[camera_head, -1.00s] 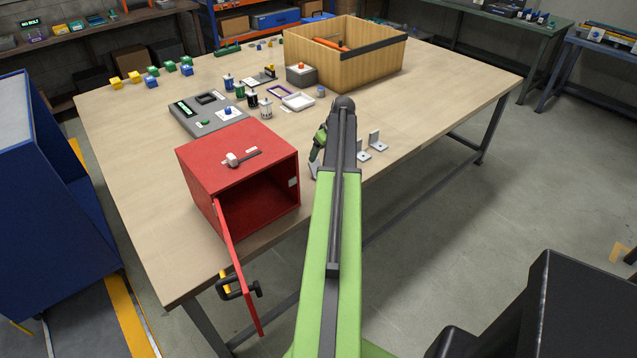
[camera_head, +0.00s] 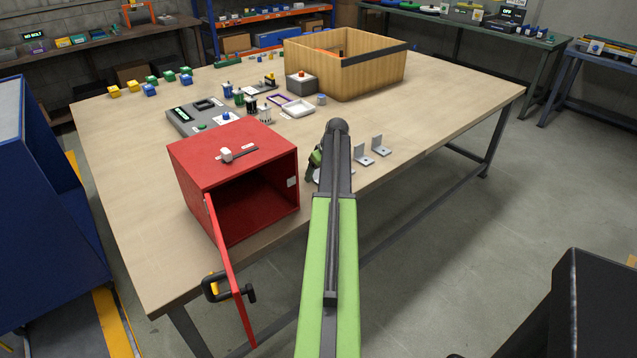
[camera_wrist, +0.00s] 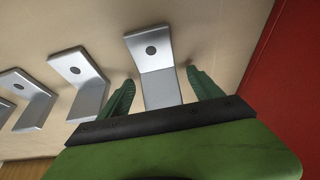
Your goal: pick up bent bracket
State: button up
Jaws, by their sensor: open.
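Several grey L-shaped metal brackets, each with a hole, stand in a row in the wrist view. One bracket (camera_wrist: 158,88) is between my gripper's green fingers, with its holed plate extending beyond the fingertips. Another bracket (camera_wrist: 86,82) and a further bracket (camera_wrist: 27,97) stand to its left, with one more cut off at the edge. I cannot tell for sure which is bent. My gripper (camera_wrist: 160,80) is open around the nearest bracket, with gaps on both sides. In the head view, two brackets (camera_head: 362,155) (camera_head: 380,146) show right of my arm, which hides much of the gripper.
A red cabinet (camera_head: 216,155) with its door (camera_head: 230,275) open stands left of my gripper; its red side (camera_wrist: 290,75) shows close by in the wrist view. A wooden bin (camera_head: 370,77) stands farther back. Several small parts lie behind the cabinet.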

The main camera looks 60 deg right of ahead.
aim_at(318, 176)
jog(key=c, duration=1.6)
jog(key=shift+r, duration=0.1)
notch_tip(318, 176, up, 5)
jog(key=p, duration=0.5)
jog(key=shift+r, duration=0.15)
jog(key=shift+s+d+r+p, duration=0.1)
jog(key=shift+s+r+p, duration=0.9)
jog(key=shift+s, duration=0.95)
jog(key=shift+s+d+r+p, duration=0.1)
jog(key=shift+s+r+p, duration=0.85)
jog(key=shift+s, duration=1)
jog(key=shift+s+d+r+p, duration=0.1)
jog(key=shift+s+r+p, duration=0.85)
jog(key=shift+s, duration=1)
